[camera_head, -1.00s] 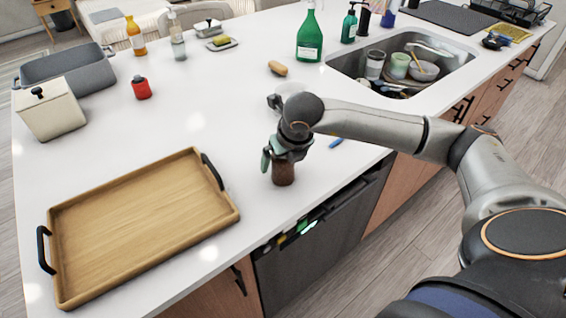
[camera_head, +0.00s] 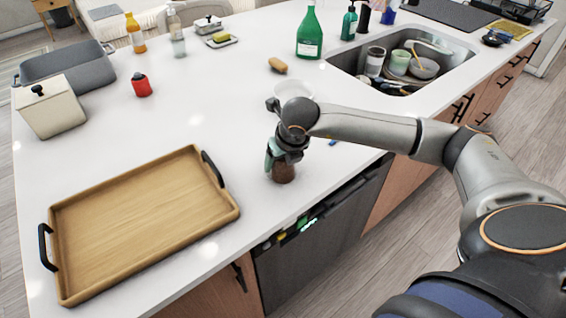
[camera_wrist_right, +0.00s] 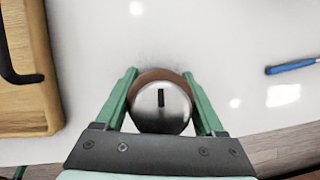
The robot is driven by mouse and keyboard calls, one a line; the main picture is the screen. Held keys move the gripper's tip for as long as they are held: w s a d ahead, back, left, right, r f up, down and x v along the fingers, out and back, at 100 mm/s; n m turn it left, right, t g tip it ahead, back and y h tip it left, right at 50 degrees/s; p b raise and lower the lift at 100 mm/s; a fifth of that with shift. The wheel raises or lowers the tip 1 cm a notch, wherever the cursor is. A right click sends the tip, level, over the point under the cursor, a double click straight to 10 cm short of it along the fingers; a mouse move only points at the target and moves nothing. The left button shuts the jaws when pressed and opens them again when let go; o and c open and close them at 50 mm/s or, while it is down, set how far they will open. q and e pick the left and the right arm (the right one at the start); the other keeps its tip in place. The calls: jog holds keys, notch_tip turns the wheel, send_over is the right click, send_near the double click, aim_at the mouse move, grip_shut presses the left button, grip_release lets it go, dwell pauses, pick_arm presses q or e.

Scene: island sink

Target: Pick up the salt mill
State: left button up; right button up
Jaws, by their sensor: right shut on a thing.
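The salt mill (camera_head: 283,173) is a brown cylinder near the front edge of the white island top. It stands upright, its upper part hidden by my right gripper (camera_head: 281,158) in the head view. In the right wrist view the salt mill (camera_wrist_right: 161,106) shows its round silver top with a dark slot and a brown rim. The green fingers of my right gripper (camera_wrist_right: 162,108) are shut on it from both sides. I cannot tell whether its base touches the counter. My left gripper is not in view.
A wooden tray (camera_head: 140,225) with black handles lies left of the mill. A blue-handled tool (camera_wrist_right: 291,67) lies to its right. A white bowl (camera_head: 294,90) stands behind my gripper. The sink (camera_head: 405,65) holds dishes. Open counter lies behind the tray.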

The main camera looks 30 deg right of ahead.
jog(key=c, duration=0.4)
jog(key=shift+c, duration=0.5)
jog(key=shift+r, duration=0.15)
